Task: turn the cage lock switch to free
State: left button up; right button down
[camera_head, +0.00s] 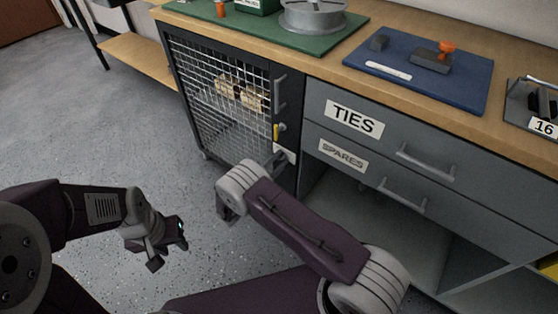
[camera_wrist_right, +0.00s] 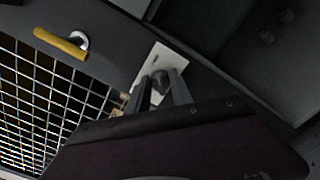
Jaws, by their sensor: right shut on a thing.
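The wire-mesh cage (camera_head: 215,85) is under the bench, its door closed. The lock switch is a dark knob (camera_wrist_right: 160,80) on a white plate (camera_wrist_right: 152,62) on the cage's frame; the plate also shows in the head view (camera_head: 286,153). My right gripper (camera_wrist_right: 162,88) has its two fingers on either side of the knob and is shut on it. The knob's marking cannot be read. My left gripper (camera_head: 170,248) hangs over the floor at the lower left, open and empty.
A yellow lever (camera_wrist_right: 62,43) sits near the switch, below the grey door handle (camera_head: 280,92). Tan items (camera_head: 240,92) are inside the cage. Drawers labelled TIES (camera_head: 354,117) and SPARES (camera_head: 343,154) are to the right. The floor at left is clear.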

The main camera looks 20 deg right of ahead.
jog(key=c, duration=1.2)
grip_release()
jog(key=shift+o, duration=0.2)
jog(key=p+v, duration=0.2)
jog(key=v, duration=0.7)
jog(key=shift+p, duration=0.4)
